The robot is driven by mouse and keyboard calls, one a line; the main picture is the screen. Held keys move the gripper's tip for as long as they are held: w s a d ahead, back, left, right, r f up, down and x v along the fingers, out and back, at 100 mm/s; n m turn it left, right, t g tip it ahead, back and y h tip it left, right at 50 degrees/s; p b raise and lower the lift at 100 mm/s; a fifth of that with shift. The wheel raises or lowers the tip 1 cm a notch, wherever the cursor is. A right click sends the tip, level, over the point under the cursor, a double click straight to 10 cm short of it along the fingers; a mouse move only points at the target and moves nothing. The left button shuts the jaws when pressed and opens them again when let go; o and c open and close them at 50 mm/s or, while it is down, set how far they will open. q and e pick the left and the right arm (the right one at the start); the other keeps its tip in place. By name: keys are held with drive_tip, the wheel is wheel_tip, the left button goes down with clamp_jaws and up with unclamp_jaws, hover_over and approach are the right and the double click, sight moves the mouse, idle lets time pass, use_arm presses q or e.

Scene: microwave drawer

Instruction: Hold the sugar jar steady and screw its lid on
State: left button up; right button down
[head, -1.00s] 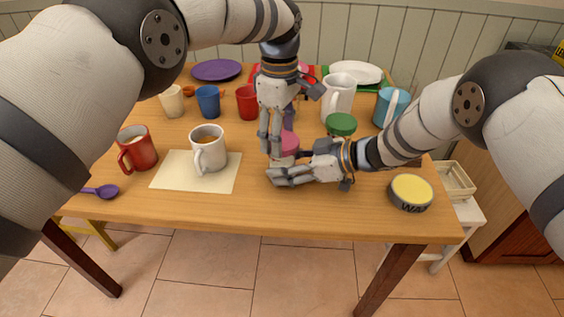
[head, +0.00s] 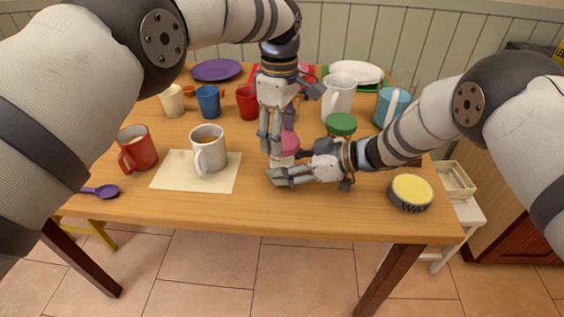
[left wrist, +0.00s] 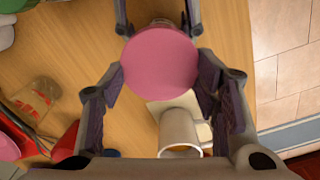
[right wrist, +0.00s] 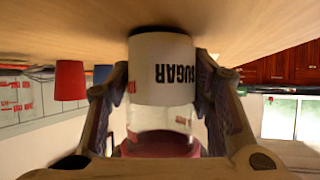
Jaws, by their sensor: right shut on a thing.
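The sugar jar (right wrist: 160,75) stands on the table, upside down in the right wrist view, with its label and clear glass showing. My right gripper (head: 272,176) comes in low from the right and is shut on the jar's body. The pink lid (left wrist: 160,62) is at the jar's mouth end; it shows in the head view (head: 290,143) too. I cannot tell how tightly it sits. My left gripper (head: 271,150) points down from above, its fingers open on either side of the lid. In the left wrist view the lid hides most of the jar.
A white mug of coffee (head: 208,150) stands on a cream mat (head: 168,182) to the left, with a red mug (head: 137,150) beyond. A green-lidded jar (head: 341,125) is close behind my right gripper. A yellow-topped tin (head: 411,190) stands at right.

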use_arm(q)
drive_tip(key=shift+c, duration=1.2)
drive_tip(key=m, duration=0.5)
drive_tip(key=shift+f, duration=0.1)
drive_tip(key=m, duration=0.8)
drive_tip(key=shift+m, duration=0.3)
drive_tip(key=m, duration=0.4)
drive_tip(key=shift+s+a+m, duration=0.1)
drive_tip(key=shift+m, duration=0.3)
drive_tip(key=o, duration=1)
drive_tip(key=shift+o, duration=1)
